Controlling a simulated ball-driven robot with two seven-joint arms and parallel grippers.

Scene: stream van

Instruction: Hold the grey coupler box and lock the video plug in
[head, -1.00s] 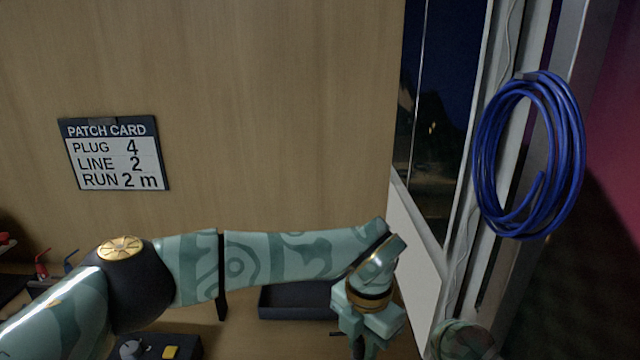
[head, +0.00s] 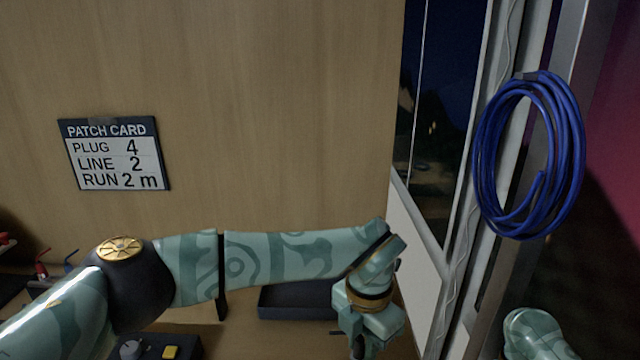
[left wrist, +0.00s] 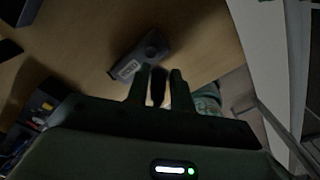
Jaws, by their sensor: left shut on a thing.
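My left gripper (left wrist: 158,88) shows in the left wrist view with a slim dark thing (left wrist: 158,80) between its two fingers, and it is shut on it. I cannot tell for sure whether this is the video plug. A grey box with a pale label and a round fitting, seemingly the coupler box (left wrist: 143,55), lies just beyond the fingertips, over the wooden surface. In the head view my left gripper (head: 360,346) points down at the bottom edge, its tips cut off. My right gripper is out of view; only part of my right arm shows at the lower right.
A dark tray (head: 290,303) lies on the desk behind my left arm. A dark control box with a knob and yellow button (head: 170,352) is at the lower left. A patch card (head: 115,155) hangs on the wall. A blue cable coil (head: 483,150) hangs at right.

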